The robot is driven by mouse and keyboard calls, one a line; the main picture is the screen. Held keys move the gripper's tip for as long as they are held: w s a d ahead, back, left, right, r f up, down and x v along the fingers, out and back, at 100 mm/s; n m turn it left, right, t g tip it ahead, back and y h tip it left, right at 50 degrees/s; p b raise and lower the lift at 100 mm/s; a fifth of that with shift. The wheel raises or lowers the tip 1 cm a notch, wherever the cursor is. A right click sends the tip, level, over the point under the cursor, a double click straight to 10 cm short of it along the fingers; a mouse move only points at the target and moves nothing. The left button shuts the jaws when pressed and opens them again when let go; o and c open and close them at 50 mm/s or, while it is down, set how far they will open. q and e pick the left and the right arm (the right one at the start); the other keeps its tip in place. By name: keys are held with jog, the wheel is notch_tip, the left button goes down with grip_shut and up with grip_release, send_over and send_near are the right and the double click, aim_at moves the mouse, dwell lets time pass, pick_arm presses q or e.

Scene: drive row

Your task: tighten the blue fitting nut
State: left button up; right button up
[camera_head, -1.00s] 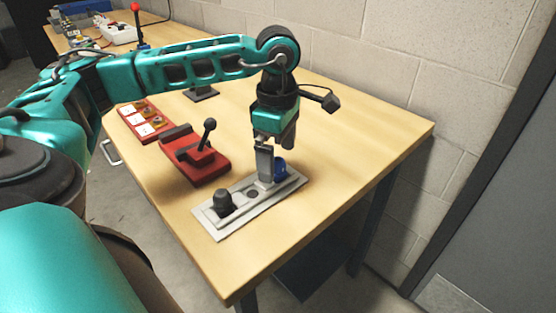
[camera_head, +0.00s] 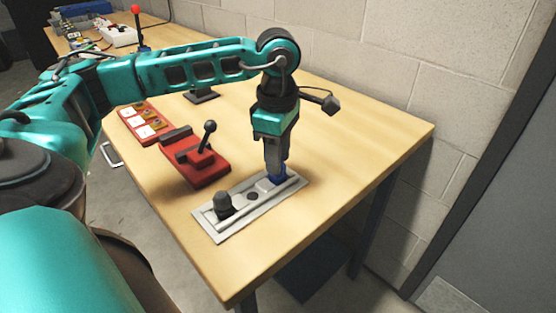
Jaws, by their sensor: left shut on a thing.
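The blue fitting nut (camera_head: 277,179) sits at the right end of a pale metal plate (camera_head: 232,226) on the wooden table. My left gripper (camera_head: 276,172) points straight down and is shut on the nut; its fingers hide part of it. A dark grey knob (camera_head: 224,205) stands at the plate's left end, with a dark round hole (camera_head: 252,196) between. My right gripper is not in view.
A red base with a black lever (camera_head: 199,157) stands left of the plate, and a red panel (camera_head: 146,121) lies behind it. The table (camera_head: 355,140) is clear on the right, up to the block wall.

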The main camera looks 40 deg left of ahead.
pick_arm(q)
jog(key=m+b, duration=0.1)
jog(key=m, duration=0.4)
jog(key=m+b, duration=0.1)
jog(key=m, duration=0.4)
jog(key=shift+f, duration=0.1)
jog(key=m+b, duration=0.2)
jog(key=m, duration=0.4)
jog(key=shift+m, duration=0.3)
jog(key=m+b, duration=0.1)
jog(key=m, duration=0.4)
jog(key=o, duration=1.6)
jog(key=shift+c, duration=0.2)
jog(key=shift+r, duration=0.25)
jog(key=shift+r+p, duration=2.75)
jog(key=shift+r, duration=0.65)
